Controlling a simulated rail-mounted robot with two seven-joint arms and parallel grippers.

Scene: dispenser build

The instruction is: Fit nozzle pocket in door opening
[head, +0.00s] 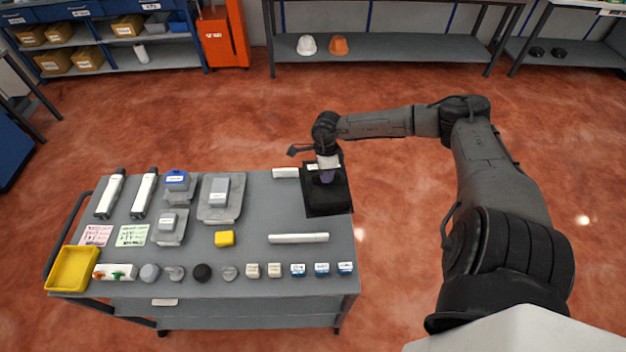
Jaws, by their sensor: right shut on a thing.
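My right gripper (327,167) points down over the back right of the grey cart and is shut on a small piece, which I take to be the nozzle pocket (327,177). The piece looks dark purple and is largely hidden by the gripper. Directly under it is a black part (340,203) at the cart's right edge, which I take to be the door. The opening in it is not clear from here, and I cannot tell whether the pocket touches it or sits inside. My left gripper is not in view.

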